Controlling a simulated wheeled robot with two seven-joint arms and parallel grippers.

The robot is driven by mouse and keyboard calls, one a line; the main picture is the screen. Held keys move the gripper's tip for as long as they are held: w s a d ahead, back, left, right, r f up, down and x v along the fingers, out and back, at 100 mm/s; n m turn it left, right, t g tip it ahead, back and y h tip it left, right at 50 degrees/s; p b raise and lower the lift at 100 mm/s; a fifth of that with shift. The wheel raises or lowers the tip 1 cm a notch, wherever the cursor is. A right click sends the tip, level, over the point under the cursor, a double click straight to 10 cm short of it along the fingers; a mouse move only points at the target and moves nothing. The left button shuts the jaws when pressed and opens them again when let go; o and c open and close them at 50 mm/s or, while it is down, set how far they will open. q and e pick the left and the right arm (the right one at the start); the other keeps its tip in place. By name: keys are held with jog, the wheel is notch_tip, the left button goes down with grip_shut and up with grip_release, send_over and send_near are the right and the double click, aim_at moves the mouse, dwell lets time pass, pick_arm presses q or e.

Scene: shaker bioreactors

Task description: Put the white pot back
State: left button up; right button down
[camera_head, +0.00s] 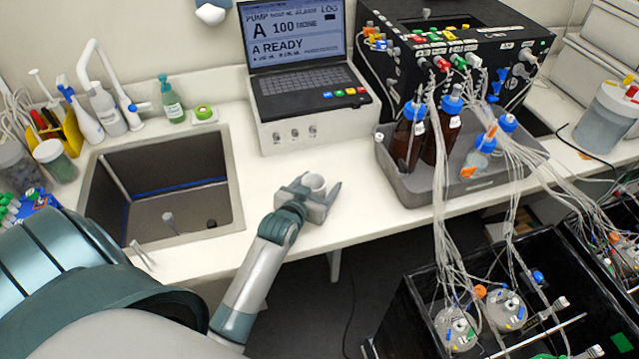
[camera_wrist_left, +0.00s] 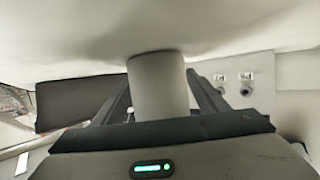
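The white pot (camera_head: 315,184) is a small open cup above the counter, in front of the laptop stand. My left gripper (camera_head: 317,194) has one finger on each side of it. In the left wrist view the pot (camera_wrist_left: 157,85) fills the space between the fingertips, and the left gripper (camera_wrist_left: 158,80) looks shut on it. The pot's lower part is partly hidden by the gripper. I cannot tell whether the pot touches the counter. My right gripper does not show in either view.
The sink (camera_head: 165,235) lies left of the gripper. The laptop stand (camera_head: 305,125) is behind it, and a grey tray (camera_head: 465,190) with bottles stands to the right. A black box (camera_head: 420,315) with tubed vessels is at lower right. Bare counter (camera_head: 365,200) lies between pot and tray.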

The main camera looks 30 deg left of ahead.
aim_at(314, 192)
pick_arm(q)
jog(key=shift+r, duration=0.2)
jog(key=shift+s+d+r, duration=0.1)
jog(key=shift+s, duration=0.55)
jog(key=b+v, duration=0.2)
jog(key=v, duration=0.7)
jog(key=shift+s+d+r+b, duration=0.1)
jog(key=shift+s+b, duration=0.25)
jog(key=shift+b, duration=0.05)
jog(key=shift+s+r, duration=0.25)
jog(key=shift+s, duration=0.2)
jog(key=shift+d, duration=0.1)
